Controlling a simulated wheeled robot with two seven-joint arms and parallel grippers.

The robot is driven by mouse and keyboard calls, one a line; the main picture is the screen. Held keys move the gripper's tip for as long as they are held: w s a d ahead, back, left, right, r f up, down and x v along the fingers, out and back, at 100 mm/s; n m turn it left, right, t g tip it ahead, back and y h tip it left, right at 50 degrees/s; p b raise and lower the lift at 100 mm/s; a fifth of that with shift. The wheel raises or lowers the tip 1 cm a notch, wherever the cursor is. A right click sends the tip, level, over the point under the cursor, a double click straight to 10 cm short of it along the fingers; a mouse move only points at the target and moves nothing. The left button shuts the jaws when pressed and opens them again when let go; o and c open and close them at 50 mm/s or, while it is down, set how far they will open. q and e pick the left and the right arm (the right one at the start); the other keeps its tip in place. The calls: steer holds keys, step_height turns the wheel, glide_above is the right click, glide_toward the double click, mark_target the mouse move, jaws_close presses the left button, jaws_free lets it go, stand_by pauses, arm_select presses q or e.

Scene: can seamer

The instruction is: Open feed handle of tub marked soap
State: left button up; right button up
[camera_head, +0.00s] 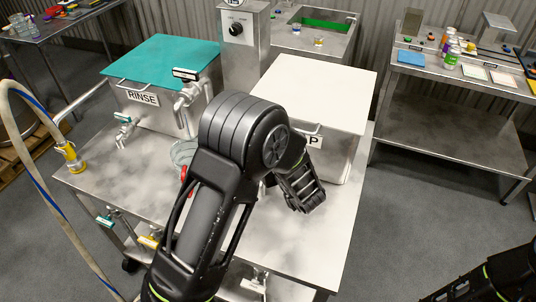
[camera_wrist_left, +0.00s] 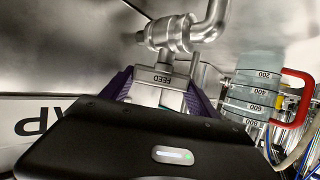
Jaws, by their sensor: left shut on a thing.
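The soap tub with a white lid (camera_head: 318,92) stands at the right of the steel table. Its label (camera_head: 313,140) shows only a final P past my arm, and part of it shows upside down in the left wrist view (camera_wrist_left: 40,122). My left gripper (camera_wrist_left: 160,97) is at the tub's front, its purple-edged fingers on both sides of the feed handle (camera_wrist_left: 163,78), marked FEED, below a steel valve and bent pipe (camera_wrist_left: 178,33). It is shut on that handle. In the head view my arm hides the handle and fingertips.
A graduated jug with a red handle (camera_wrist_left: 250,98) stands close beside the gripper. The rinse tub with a teal lid (camera_head: 162,60) and its pipework (camera_head: 188,92) are at the left. A hose (camera_head: 35,150) loops at the far left. The table's front right is clear.

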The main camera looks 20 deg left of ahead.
stand_by(0.3)
arm_select(q)
steer(key=o, duration=1.4)
steer(key=shift+c, duration=0.2)
